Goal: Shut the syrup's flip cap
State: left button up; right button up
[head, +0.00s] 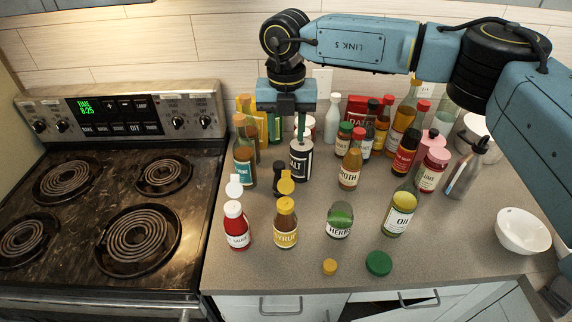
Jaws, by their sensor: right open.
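The syrup bottle (285,235) stands upright near the counter's front left, with amber contents and a "SYRUP" label. Its yellow flip cap (286,187) is open, with the lid raised above and behind the bottle's neck. My right gripper (292,135) points down behind the syrup, above and close to the salt container (300,160). It is open, and I see nothing held in it. It is apart from the syrup's cap. My left gripper is not in view.
A red sauce bottle (237,230) with a raised white cap stands left of the syrup. A herb jar (340,220) and oil bottle (398,215) stand to the right. Several bottles crowd behind. Loose yellow (329,267) and green (378,263) lids lie in front. The stove (110,220) is left.

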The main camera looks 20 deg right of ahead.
aim_at(286, 172)
notch_tip(286, 172, down, 11)
jog(key=shift+r+p, duration=0.1)
jog(key=shift+p, duration=1.1)
grip_shut()
jog(key=shift+s, duration=0.15)
